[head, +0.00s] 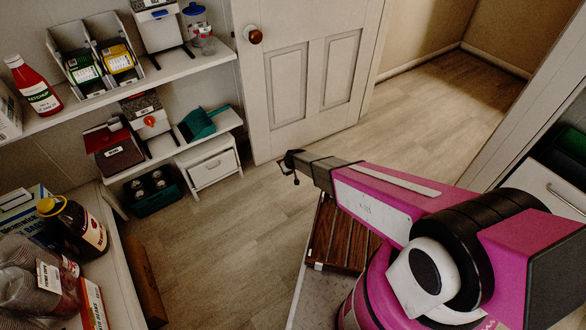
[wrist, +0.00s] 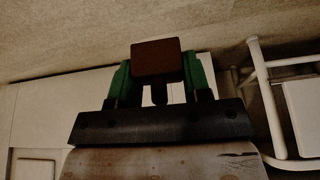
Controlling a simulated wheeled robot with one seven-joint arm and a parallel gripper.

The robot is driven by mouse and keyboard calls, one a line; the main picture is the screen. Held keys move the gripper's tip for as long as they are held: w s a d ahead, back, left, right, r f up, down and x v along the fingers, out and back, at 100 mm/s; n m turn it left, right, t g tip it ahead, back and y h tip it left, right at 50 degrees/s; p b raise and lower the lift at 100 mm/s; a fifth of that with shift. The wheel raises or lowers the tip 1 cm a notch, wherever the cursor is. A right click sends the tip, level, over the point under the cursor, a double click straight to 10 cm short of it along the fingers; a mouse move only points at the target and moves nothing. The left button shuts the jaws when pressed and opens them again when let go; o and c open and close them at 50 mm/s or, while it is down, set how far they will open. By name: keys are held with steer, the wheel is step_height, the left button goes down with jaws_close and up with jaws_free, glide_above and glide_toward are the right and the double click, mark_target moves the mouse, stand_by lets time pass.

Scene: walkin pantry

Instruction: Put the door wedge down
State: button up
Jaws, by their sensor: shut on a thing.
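The door wedge (wrist: 155,62) shows in the wrist view as a dark brown block. It sits between the green fingers of my gripper (wrist: 160,80), which is shut on it. In the head view my gripper (head: 291,163) is at the far end of my pink arm, in front of the lower part of the white door. It looks small and dark there, and I cannot make out the wedge. I cannot tell from these views how high the wedge is above the floor.
The white door (head: 312,75) stands open with a brown knob (head: 254,35). A dark slatted wooden piece (head: 340,236) lies beside my arm. The wood floor (head: 225,235) between is clear.

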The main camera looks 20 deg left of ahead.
steer(key=shift+w+a+f, duration=0.1)
steer(key=shift+w+f, duration=0.05)
steer(key=shift+f, duration=0.3)
steer(key=w+f, duration=0.2)
steer(key=w, duration=0.1)
steer(key=w+d+f, duration=0.1)
steer(key=w+f, duration=0.1)
steer(key=w, duration=0.2)
steer(key=w+f, duration=0.2)
steer(key=w, duration=0.2)
steer(key=shift+d+f, duration=0.35)
steer(key=shift+d, duration=0.05)
steer(key=shift+f, duration=1.95)
steer(key=shift+f, duration=0.15)
steer(key=o, duration=1)
steer(key=shift+o, duration=0.2)
